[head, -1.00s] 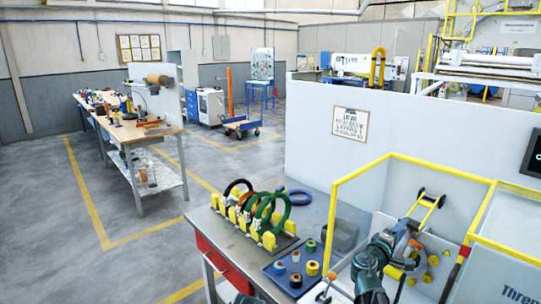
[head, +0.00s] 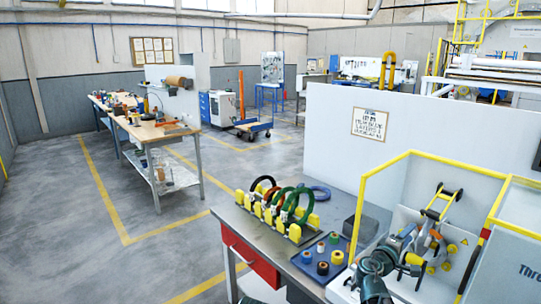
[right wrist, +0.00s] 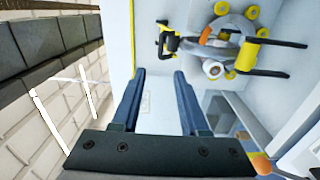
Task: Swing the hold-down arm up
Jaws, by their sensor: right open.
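The yellow hold-down arm (head: 436,203), with black ends, stands tilted upward at the back of the wrapping machine in the head view. A black and yellow handle-like part (right wrist: 166,38) shows at the top of the right wrist view; I cannot tell whether it belongs to that arm. My right gripper (head: 396,248) reaches into the machine from the front and is partly hidden by its own wrist. In the right wrist view its two fingers (right wrist: 158,78) are apart with nothing between them, short of the grey wrapping ring (right wrist: 212,48). My left gripper is not in view.
Yellow guard frame (head: 382,175) and clear panels surround the machine. Left of it, a bench holds a rack of coloured coils (head: 278,215) and a blue tray (head: 312,272) with several spools. An orange knob (right wrist: 262,163) is close beside the right gripper. Floor at left is open.

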